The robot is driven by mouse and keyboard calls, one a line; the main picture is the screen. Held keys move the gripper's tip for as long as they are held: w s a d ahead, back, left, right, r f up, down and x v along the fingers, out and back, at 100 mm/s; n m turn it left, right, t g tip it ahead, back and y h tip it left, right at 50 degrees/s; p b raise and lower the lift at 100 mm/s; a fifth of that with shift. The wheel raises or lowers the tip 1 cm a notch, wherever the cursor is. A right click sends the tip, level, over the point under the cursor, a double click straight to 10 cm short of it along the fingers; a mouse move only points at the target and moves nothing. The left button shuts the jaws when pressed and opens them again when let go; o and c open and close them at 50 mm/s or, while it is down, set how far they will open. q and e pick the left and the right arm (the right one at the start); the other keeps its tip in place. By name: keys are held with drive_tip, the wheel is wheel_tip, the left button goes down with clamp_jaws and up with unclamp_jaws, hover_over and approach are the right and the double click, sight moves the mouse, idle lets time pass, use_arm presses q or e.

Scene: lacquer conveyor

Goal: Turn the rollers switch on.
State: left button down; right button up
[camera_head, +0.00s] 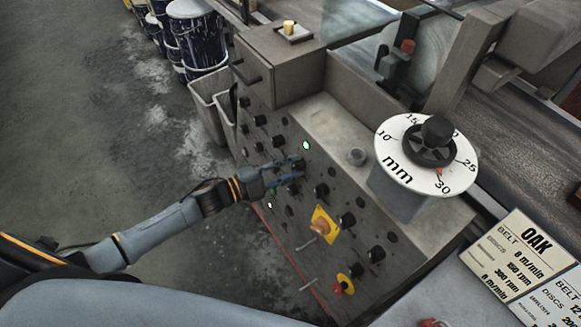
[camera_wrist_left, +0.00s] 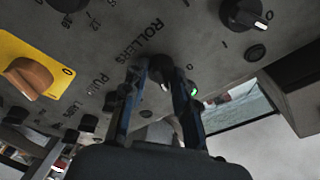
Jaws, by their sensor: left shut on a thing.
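The rollers switch (camera_wrist_left: 158,74) is a dark round knob with a small white mark, beside the printed word ROLLERS on the grey control panel (camera_head: 270,112). In the left wrist view the two fingers of my left gripper (camera_wrist_left: 163,70) stand on either side of it, closed on it. A "0" is printed close by; the fingers partly hide the knob, so its setting is hard to tell. In the head view my left gripper (camera_head: 296,168) reaches the middle of the panel. A lit green lamp (camera_head: 306,145) is near the fingertips; it also shows in the left wrist view (camera_wrist_left: 194,91). My right gripper is out of view.
Several other black knobs surround the switch. An orange handle on a yellow plate (camera_head: 322,225) and a red button on a yellow ring (camera_head: 345,285) sit lower on the panel. A white mm dial (camera_head: 395,165) stands on top. Grey bins (camera_head: 207,92) stand beyond the panel.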

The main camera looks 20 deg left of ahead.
use_arm(q)
drive_tip(key=shift+m, duration=0.9)
drive_tip(key=c, duration=1)
unclamp_jaws()
drive_tip(key=shift+c, duration=0.2)
drive_tip(key=v, duration=1.2)
drive_tip(key=shift+w+r, duration=0.1)
